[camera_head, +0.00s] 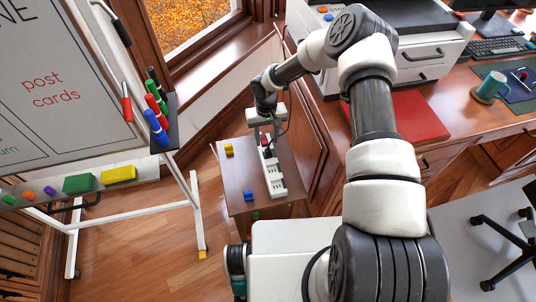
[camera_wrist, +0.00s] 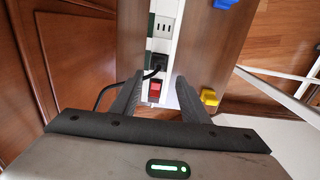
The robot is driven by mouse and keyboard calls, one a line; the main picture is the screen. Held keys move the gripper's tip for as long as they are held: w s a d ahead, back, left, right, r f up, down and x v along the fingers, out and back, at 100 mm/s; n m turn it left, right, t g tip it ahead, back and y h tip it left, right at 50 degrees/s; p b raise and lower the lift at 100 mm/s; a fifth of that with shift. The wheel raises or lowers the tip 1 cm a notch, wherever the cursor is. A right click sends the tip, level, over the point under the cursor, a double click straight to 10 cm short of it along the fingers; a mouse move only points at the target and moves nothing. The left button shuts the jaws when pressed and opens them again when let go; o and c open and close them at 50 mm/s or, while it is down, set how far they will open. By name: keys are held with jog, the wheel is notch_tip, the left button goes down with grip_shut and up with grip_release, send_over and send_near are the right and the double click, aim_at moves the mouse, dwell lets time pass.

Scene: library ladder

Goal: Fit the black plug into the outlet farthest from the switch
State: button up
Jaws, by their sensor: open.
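A white power strip (camera_head: 275,186) lies on a small brown cabinet top; it also shows in the wrist view (camera_wrist: 163,18). Its red switch (camera_wrist: 154,91) is at the end near my gripper. The black plug (camera_wrist: 156,62) sits at the strip beside the switch, with its black cord running left; whether it is seated in an outlet I cannot tell. Empty outlets (camera_wrist: 161,30) show beyond it, farther from the switch. My gripper (camera_wrist: 157,88) is open and empty, its fingers on either side of the strip near the switch; in the head view it is above the strip's far end (camera_head: 264,138).
A yellow piece (camera_head: 228,150) and a blue piece (camera_head: 249,196) lie on the cabinet top (camera_head: 237,178) left of the strip. A whiteboard stand (camera_head: 197,215) with markers is at the left. A wooden desk (camera_head: 450,135) with a red folder (camera_head: 418,117) is at the right.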

aim_at(268, 149)
jog(key=f, duration=0.6)
jog(key=shift+s+d+b, duration=0.25)
jog(key=shift+s+b, duration=0.05)
jog(key=shift+s, duration=0.1)
grip_shut()
